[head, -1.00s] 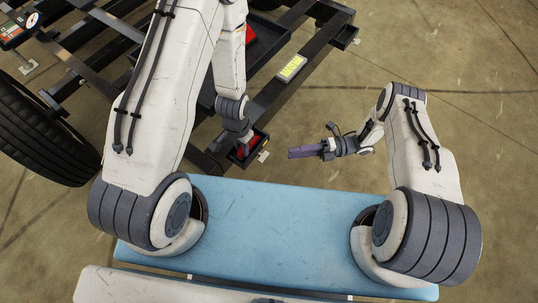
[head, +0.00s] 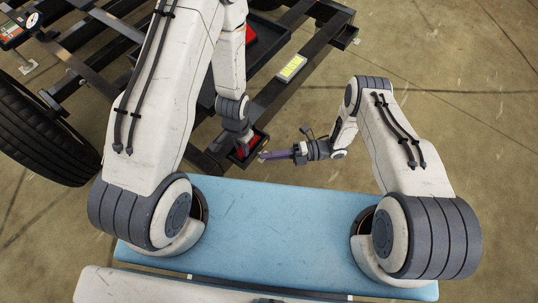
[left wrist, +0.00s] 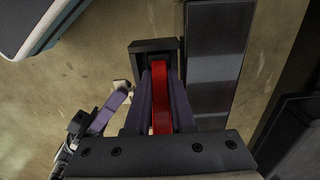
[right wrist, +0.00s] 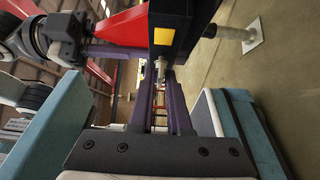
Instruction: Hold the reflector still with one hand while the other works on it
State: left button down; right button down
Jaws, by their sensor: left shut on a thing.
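The red reflector (left wrist: 161,92) is between the purple fingers of my left gripper (left wrist: 160,85), which is shut on it. In the head view the reflector (head: 240,154) shows as a small red patch at the frame corner, partly hidden by my left gripper (head: 243,143). In the right wrist view the reflector (right wrist: 122,28) is a red plate beside a black housing (right wrist: 172,30) with a yellow square. A short pale stud (right wrist: 160,68) sticks out below the housing. My right gripper (right wrist: 162,82) is open, its fingertips close to the stud; I cannot tell whether they touch it.
A black tyre (head: 40,130) stands at the left. The concrete floor (head: 460,100) at the right is clear.

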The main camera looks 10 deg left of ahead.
jog(key=shift+f, duration=0.1)
dwell(0.3)
jog(key=shift+f+m+t+y, duration=0.15)
jog(key=shift+m+t+y, duration=0.05)
jog(key=shift+m+y, duration=1.05)
jog(key=shift+f+m+t+y, duration=0.1)
jog(key=shift+m+t+y, duration=0.1)
jog(key=shift+m+y, duration=1)
jog(key=shift+m, duration=0.45)
jog(key=c, duration=1)
grip_release()
jog(key=v, duration=0.7)
jog(key=shift+d, duration=0.25)
